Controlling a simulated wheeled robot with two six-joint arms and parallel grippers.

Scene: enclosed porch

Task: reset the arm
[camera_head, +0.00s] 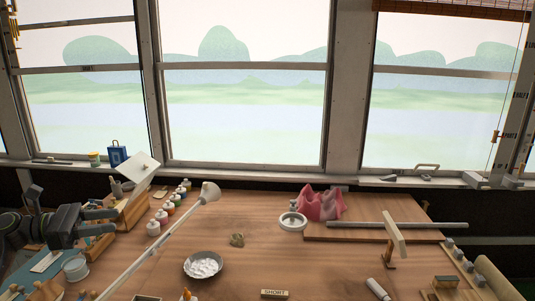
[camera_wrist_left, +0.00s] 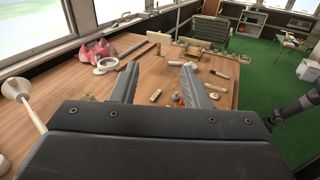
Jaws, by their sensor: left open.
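My left gripper (camera_head: 115,222) is at the left side of the head view, held over the left end of the wooden table (camera_head: 255,245). Its two fingers are apart with nothing between them. In the left wrist view the same gripper (camera_wrist_left: 160,68) points out over the table, fingers spread and empty. My right gripper shows in neither view; a dark arm part at the right edge of the wrist view may be mine.
A long pale rod with a cup-like end (camera_head: 208,192) slants up beside my left gripper. Small bottles (camera_head: 153,229) line the left side. The table's middle has clear room.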

